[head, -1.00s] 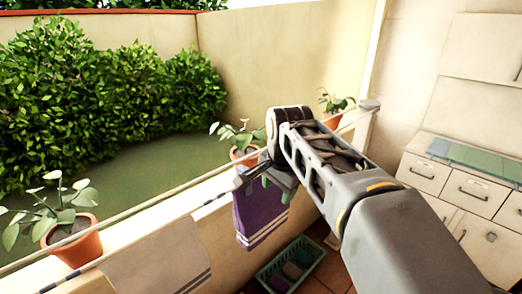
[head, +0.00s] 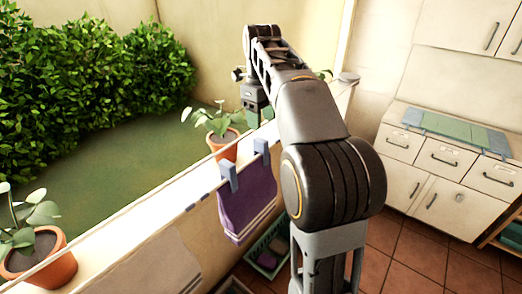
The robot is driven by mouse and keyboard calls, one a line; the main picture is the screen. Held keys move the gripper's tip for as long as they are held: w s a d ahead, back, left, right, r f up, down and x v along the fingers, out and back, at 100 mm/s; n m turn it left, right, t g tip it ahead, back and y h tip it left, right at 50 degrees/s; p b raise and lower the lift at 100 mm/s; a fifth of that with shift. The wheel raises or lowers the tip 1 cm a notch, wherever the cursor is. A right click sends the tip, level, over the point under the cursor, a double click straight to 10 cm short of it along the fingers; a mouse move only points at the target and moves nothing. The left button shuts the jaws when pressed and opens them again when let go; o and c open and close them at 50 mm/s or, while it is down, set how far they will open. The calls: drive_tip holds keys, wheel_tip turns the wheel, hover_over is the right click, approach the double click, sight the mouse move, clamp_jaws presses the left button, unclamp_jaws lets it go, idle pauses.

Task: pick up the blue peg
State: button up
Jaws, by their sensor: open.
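Two blue pegs clip a purple towel (head: 246,207) with pale stripes over the rail along the low wall. The left blue peg (head: 228,177) and the right blue peg (head: 262,151) both show clearly. My gripper (head: 253,118) points down beyond the pegs, above the far side of the wall and just right of a potted plant. It is apart from both pegs and looks empty. Its fingers are small and dark, and their tips are hard to make out.
A potted plant (head: 222,135) stands on the wall close to my gripper, and another potted plant (head: 36,250) stands at the near left. A green crate (head: 268,262) is on the tiled floor below the towel. White cabinets (head: 440,165) stand at the right.

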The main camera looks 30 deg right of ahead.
sight(261, 140)
drive_tip(key=shift+w+f+p, duration=0.2)
drive_tip(key=shift+f+p, duration=0.15)
drive_tip(key=shift+f, duration=3.85)
clamp_jaws()
drive_tip(key=shift+r, duration=0.1)
